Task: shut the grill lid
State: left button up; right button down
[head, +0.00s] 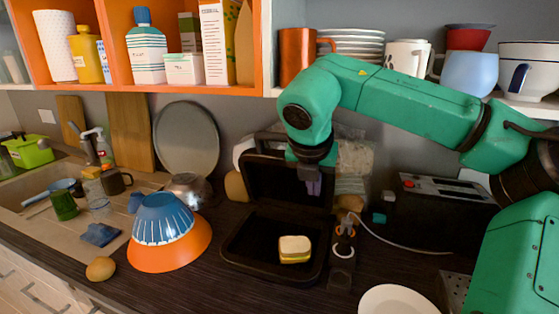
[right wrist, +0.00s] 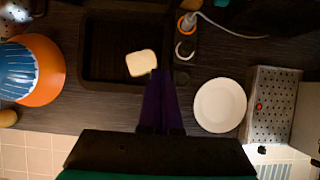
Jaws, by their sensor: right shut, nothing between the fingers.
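The black grill stands open on the dark counter, its lid (head: 262,180) raised at the back and its base (head: 240,258) flat in front. A sandwich-like piece of bread (head: 294,246) lies in the base, toward its right side. In the right wrist view the bread (right wrist: 141,62) and the base (right wrist: 93,68) show from above. My right gripper (head: 313,188) points down in front of the right part of the raised lid and hides some of it. Its purple fingers (right wrist: 162,75) are together and empty. I cannot tell whether it touches the lid. My left gripper is not in view.
An orange bowl with a blue one on it (head: 170,250) stands left of the grill. A white plate (head: 397,300) lies at the front right. A shelf with dishes (head: 350,40) hangs above.

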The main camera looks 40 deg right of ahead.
jog(key=s+a+f+b, duration=0.1)
jog(key=b, duration=0.1)
jog(key=a+f+b, duration=0.1)
jog(key=f, duration=0.1)
jog(key=shift+s+a+b, duration=0.2)
jog(key=shift+s+b, duration=0.15)
jog(key=a+f+b, duration=0.1)
jog(key=b, duration=0.1)
jog(key=s+a+f+b, duration=0.1)
jog(key=f+b, duration=0.1)
jog(key=shift+s, duration=0.15)
dwell(0.4)
